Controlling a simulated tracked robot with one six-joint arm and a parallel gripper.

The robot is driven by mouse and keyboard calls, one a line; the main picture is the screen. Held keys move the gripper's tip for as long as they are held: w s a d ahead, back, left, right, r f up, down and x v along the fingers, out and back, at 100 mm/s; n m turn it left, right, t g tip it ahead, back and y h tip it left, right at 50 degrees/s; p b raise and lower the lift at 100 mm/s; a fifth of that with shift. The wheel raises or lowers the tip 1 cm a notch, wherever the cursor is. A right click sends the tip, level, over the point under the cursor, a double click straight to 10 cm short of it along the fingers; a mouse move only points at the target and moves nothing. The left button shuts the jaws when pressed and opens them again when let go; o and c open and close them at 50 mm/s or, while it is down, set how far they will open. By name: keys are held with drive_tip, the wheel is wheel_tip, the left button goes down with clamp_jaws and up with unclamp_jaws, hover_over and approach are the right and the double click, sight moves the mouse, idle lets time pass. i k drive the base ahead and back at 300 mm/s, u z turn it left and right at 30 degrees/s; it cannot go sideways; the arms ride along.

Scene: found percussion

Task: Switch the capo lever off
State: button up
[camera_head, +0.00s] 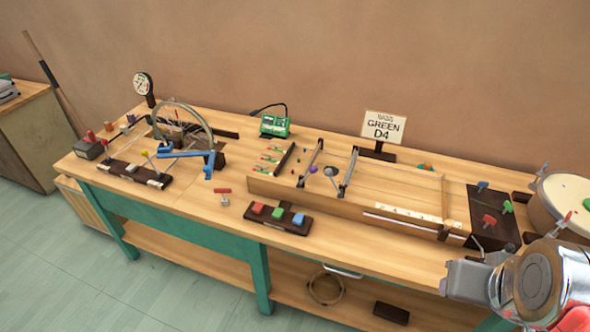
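A long wooden string instrument (400,223) lies on the bench right of centre, with dark metal bars across it. Between two of the bars stand a small purple knob (314,169) and a grey round-headed lever (329,171). One of these may be the capo lever; at this size I cannot tell which, or how it is set. My gripper (463,278) is at the lower right, at the end of my silver arm, in front of the bench's right part and well apart from the knobs. Its fingertips cannot be made out.
A sign reading "BASS GREEN D4" (384,127) stands behind the instrument. A dark block with coloured pegs (494,228) and a drum (562,205) are at the right. A three-button box (277,217), green device (275,125) and wheel rig (183,130) stand left.

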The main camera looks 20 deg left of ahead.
sight(313, 168)
drive_tip(key=u, duration=0.95)
drive_tip(key=k, duration=1.35)
drive_tip(key=u, duration=0.15)
drive_tip(key=i, duration=0.7)
drive_tip(key=u, duration=0.6)
drive_tip(key=i, duration=0.9)
drive_tip(key=u, duration=0.5)
